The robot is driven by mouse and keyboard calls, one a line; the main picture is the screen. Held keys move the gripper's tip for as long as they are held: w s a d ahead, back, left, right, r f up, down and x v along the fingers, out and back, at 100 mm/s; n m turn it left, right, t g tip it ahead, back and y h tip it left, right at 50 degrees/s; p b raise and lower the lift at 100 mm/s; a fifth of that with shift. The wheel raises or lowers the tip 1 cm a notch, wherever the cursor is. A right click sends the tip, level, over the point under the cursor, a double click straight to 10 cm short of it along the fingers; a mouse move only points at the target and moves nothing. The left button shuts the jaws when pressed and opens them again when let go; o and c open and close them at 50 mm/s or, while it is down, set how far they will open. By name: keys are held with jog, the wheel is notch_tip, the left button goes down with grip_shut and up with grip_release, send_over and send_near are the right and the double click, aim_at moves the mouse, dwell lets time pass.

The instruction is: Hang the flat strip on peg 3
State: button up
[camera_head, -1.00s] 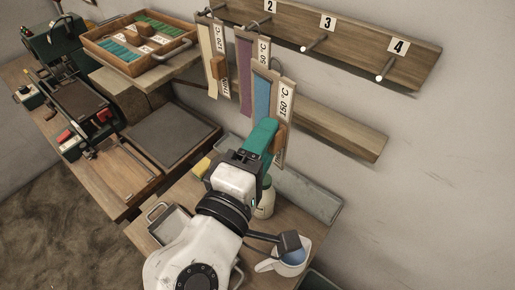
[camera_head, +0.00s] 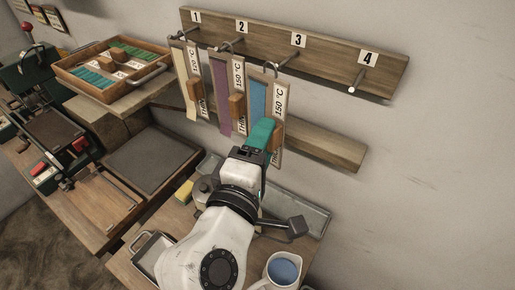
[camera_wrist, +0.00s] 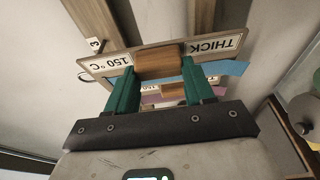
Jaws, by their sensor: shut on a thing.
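The flat strip is blue (camera_head: 258,98) on a wooden holder board (camera_head: 277,140) labelled 150 °C and THICK, with a metal hook on top. My gripper (camera_head: 262,137), with green fingers, is shut on the board's wooden block. The wrist view shows the block (camera_wrist: 158,62) between both fingers, blue strip end (camera_wrist: 230,68) to the right. Peg 3 (camera_head: 289,58) sticks out below the number 3 plate. The hook (camera_head: 270,68) is at the peg's outer end; I cannot tell whether it is around it. The board hangs roughly upright.
Similar holders with a cream strip (camera_head: 184,80) and a purple strip (camera_head: 221,95) hang at pegs 1 and 2, the purple one close to my held board. Peg 4 (camera_head: 357,80) is bare. A lower wooden rail (camera_head: 335,150) runs along the wall. A jug (camera_head: 284,270) stands below.

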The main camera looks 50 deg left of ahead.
jog(key=shift+w+a+f+b, duration=0.1)
jog(key=shift+w+a+b, duration=0.1)
jog(key=shift+w, duration=0.8)
jog(key=shift+w+a+f+b, duration=0.1)
jog(key=shift+w+a, duration=0.1)
jog(key=shift+w, duration=0.75)
jog(key=shift+w+f, duration=0.15)
jog(key=shift+f, duration=0.1)
jog(key=shift+f, duration=0.1)
jog(key=o, duration=1.2)
jog(key=shift+c, duration=0.2)
jog(key=b+v, duration=0.1)
jog(key=v, duration=0.9)
jog(key=shift+s+d+b, duration=0.2)
jog(key=shift+s+b, duration=0.1)
jog(key=shift+s, duration=0.05)
